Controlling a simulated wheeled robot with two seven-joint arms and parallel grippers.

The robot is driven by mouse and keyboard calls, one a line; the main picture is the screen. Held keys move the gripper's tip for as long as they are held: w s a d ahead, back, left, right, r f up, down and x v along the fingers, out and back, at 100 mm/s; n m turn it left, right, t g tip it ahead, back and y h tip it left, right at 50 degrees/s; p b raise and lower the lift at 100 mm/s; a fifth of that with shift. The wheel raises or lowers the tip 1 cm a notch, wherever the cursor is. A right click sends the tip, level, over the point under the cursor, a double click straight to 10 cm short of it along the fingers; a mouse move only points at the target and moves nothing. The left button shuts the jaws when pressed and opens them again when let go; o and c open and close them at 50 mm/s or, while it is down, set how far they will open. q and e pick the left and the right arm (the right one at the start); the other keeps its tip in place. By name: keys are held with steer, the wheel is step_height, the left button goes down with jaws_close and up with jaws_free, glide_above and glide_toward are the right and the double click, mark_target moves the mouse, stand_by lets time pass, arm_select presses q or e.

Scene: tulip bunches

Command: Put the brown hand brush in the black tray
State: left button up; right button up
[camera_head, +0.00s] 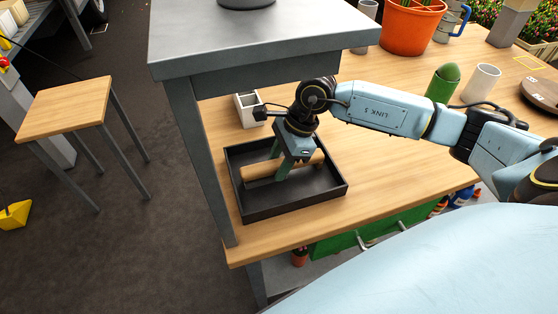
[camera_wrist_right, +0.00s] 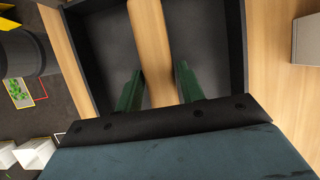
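The brown hand brush (camera_head: 259,171) lies crosswise within the black tray (camera_head: 296,206) in the head view; its bristles are not visible. I cannot tell whether it rests fully on the tray floor. My right gripper (camera_head: 283,168) points down over the tray with its green fingers on either side of the brush. In the right wrist view, the brush (camera_wrist_right: 152,45) runs between the two fingers (camera_wrist_right: 158,84), with a narrow dark gap showing beside each fingertip. The tray's dark floor (camera_wrist_right: 105,45) shows behind. My left gripper is not in view.
A grey raised shelf (camera_head: 260,40) stands over the table's left part, its leg close to the tray. A white square pot (camera_head: 249,109) is behind the tray. A green cactus-like object (camera_head: 443,82), a white cup (camera_head: 481,84) and an orange pot (camera_head: 410,28) stand farther right.

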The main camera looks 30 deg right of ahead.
steer(key=shift+o, duration=1.4)
steer(key=shift+r, duration=0.15)
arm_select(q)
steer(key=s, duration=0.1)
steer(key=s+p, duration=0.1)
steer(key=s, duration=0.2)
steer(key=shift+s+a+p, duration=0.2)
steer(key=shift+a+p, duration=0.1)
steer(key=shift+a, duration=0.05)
arm_select(e)
steer(key=v, duration=1.2)
